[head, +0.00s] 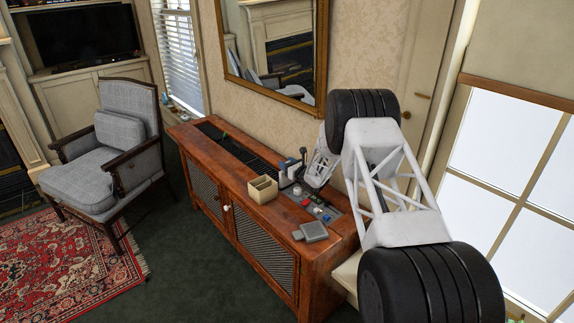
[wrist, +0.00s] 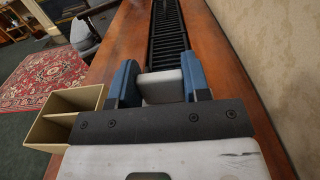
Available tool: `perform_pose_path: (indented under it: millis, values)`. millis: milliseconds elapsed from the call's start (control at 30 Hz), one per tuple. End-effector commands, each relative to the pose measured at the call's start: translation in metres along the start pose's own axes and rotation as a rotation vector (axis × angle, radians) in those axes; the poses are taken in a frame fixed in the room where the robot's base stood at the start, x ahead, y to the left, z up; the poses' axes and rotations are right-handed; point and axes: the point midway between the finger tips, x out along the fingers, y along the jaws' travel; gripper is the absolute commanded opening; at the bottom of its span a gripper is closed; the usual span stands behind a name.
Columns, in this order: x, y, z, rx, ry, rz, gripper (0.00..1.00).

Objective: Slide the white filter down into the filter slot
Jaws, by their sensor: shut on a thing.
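In the wrist view my gripper (wrist: 158,78) has its two blue fingers closed on a pale, whitish block, which I take to be the white filter (wrist: 162,88). The filter sits between the fingers, above the wooden cabinet top. In the head view my gripper (head: 292,168) is over the cabinet, just behind a tan open box; the filter is small and partly hidden there. I cannot make out the filter slot for certain in either view.
The tan divided box (head: 263,189) stands close beside my gripper. A control panel (head: 322,210) with knobs and a flat grey object (head: 313,231) lie to the right on the cabinet (head: 262,220). A dark grille (wrist: 168,35) runs along its top. A mirror (head: 272,50) hangs behind.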

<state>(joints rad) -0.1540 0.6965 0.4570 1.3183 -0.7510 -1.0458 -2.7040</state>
Motion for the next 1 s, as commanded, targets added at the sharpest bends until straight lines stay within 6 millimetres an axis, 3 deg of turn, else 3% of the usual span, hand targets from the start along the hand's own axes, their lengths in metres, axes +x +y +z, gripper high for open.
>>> perform_pose_path:
  millis: [1000]
  values:
    - [0.0002,-0.0002,-0.0092,-0.001,0.000,0.000,0.03]
